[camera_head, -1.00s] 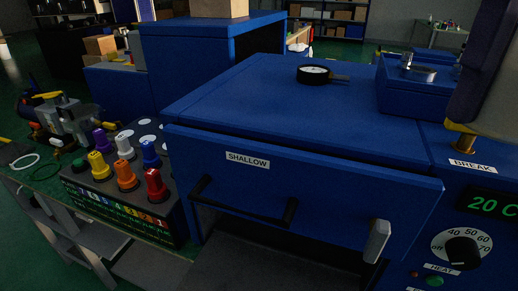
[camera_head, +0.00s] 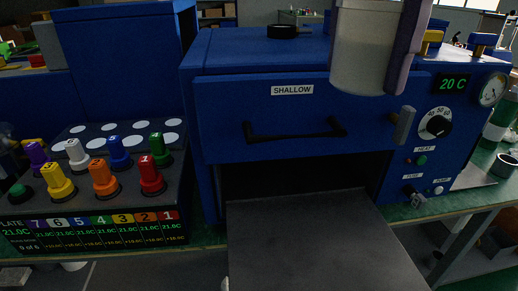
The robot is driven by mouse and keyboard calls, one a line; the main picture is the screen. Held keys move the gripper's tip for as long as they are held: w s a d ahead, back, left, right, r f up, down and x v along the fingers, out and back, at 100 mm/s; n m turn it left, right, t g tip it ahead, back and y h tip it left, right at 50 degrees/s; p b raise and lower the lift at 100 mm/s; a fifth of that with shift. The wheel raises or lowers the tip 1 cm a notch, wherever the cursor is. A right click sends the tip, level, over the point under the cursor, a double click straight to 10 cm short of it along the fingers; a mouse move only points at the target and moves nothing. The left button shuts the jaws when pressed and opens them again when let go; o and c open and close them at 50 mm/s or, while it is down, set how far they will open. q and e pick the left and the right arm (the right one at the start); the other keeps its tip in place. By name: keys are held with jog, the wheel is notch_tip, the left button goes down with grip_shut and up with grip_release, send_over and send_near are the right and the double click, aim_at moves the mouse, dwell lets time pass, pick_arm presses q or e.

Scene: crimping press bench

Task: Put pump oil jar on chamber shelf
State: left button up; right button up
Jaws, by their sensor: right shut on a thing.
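The jar (camera_head: 365,55), pale and cloudy with a whitish band near its base, is at the upper right of the head view, cut off by the top edge. My right gripper (camera_head: 372,32) is shut on it; one grey-purple finger shows along its right side. The jar is upright in front of the blue chamber (camera_head: 232,132), covering part of its top and front. The chamber's front panel is labelled SHALLOW and has a black bar handle. Below it is a dark opening, from which a flat grey slab (camera_head: 300,245) extends forward. My left gripper is out of view.
A block of coloured, numbered caps (camera_head: 100,178) stands left of the chamber. A black dial (camera_head: 436,124), a 20 C display and a gauge (camera_head: 492,90) are on the right. A latch (camera_head: 404,125) sits by the panel. The grey slab looks empty.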

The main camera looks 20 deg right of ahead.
jog(key=n, duration=0.1)
jog(key=f+n, duration=0.1)
jog(key=n+b, duration=0.1)
jog(key=n, duration=0.1)
jog(key=shift+w+d+f, duration=0.2)
jog(key=shift+d+f, duration=0.1)
jog(key=shift+d, duration=0.1)
jog(key=shift+f, duration=0.3)
notch_tip(320, 180, down, 9)
jog(key=b, duration=0.6)
send_over(321, 258)
jog(key=shift+n, duration=0.3)
notch_tip(321, 258, down, 14)
jog(key=shift+f, duration=0.15)
jog(key=shift+f+b, duration=0.4)
jog(key=shift+f, duration=1.7)
jog(key=shift+f, duration=0.1)
jog(key=o, duration=1.5)
jog(key=shift+c, duration=0.2)
